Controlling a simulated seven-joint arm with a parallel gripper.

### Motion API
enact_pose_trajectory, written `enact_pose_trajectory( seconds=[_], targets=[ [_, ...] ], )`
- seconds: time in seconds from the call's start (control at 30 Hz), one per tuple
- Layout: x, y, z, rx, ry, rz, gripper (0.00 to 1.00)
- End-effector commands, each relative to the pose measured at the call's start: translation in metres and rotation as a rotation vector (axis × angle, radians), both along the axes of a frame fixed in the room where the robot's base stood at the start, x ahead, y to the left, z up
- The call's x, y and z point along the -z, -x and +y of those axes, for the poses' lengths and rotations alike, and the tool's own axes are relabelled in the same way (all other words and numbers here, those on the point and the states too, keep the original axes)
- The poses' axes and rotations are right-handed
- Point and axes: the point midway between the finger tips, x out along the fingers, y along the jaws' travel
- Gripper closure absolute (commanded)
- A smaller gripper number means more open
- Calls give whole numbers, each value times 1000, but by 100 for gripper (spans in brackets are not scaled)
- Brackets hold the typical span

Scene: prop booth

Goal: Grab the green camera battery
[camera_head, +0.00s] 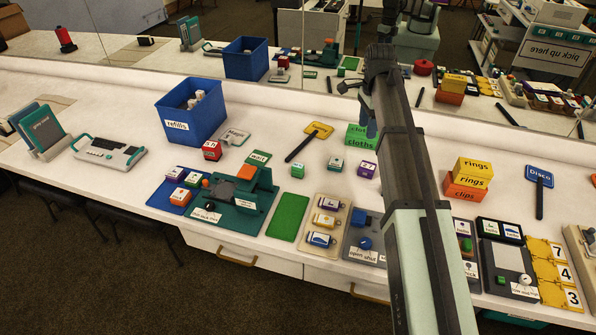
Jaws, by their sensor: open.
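Several small blocks that could be camera batteries stand on the white counter. A green block with a pale top (298,171) stands above the green mat, and a green-and-white block (335,163) stands to its right. Their labels are too small to read, so I cannot tell which is the green camera battery. My gripper (371,124) is in the air at the far end of my arm, above the counter and right of both blocks. It is seen small and dark, open, with nothing visible in it. My arm hides part of the counter.
A blue "refills" bin (190,118) stands at the back left, near a red block (212,150). A purple block (366,169) stands close to the green-and-white one. A flat yellow sign (318,130) lies behind. A mirror runs along the back.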

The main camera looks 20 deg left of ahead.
Motion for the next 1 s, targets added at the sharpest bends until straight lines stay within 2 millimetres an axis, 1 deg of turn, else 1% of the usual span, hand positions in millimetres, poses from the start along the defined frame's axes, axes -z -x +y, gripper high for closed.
enact_pose_trajectory(
  seconds=[0.03,0.1,0.2,0.37,0.47,0.53,0.6,0.7,0.87,1.0],
  targets=[
    [2,7,25,-35,0,3,44],
    [5,16,51,-71,2,6,44],
    [8,28,83,-117,3,9,44],
    [13,46,126,-206,4,11,44],
    [16,58,151,-298,2,14,44],
    [18,67,169,-389,1,14,44],
    [20,73,181,-491,-2,15,44],
    [23,78,191,-631,-6,16,44],
    [25,77,195,-861,-14,14,44],
    [26,75,195,-1105,-22,10,44]
  ],
)
